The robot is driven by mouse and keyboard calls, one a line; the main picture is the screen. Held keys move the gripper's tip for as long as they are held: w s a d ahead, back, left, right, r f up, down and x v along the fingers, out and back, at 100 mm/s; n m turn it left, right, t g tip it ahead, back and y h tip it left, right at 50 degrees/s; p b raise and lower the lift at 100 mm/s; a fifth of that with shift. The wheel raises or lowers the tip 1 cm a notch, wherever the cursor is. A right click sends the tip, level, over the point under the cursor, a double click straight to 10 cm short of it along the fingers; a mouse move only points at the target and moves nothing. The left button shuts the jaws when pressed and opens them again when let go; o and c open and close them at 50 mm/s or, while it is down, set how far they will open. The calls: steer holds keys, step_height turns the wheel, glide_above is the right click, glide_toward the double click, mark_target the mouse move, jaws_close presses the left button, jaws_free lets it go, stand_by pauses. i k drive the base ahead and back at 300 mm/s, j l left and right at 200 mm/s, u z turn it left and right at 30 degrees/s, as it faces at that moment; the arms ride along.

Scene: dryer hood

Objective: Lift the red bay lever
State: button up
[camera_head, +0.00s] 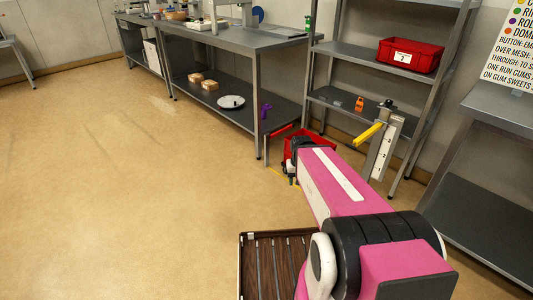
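A short red bar (281,131), which looks like the red lever, slants up to the right beside the front leg of the long steel bench. Just right of it and lower is a red bin (318,140), mostly hidden behind my pink arm. My arm reaches forward from the bottom right. The dark end of my arm, with my gripper (288,171), is by the bin and just below the red bar. The fingers are too small and too hidden to tell whether they are open, or whether they touch anything.
A yellow lever (368,133) sits on a grey post (385,148) right of my arm. A purple handle (265,111) stands left of the red bar. A steel rack (350,105) holds another red bin (410,55). A slatted tray (262,262) is at bottom centre. The left floor is clear.

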mark_target(281, 131)
steer(key=i+l+u, duration=0.1)
steer(key=i+l, duration=1)
steer(key=i, duration=0.15)
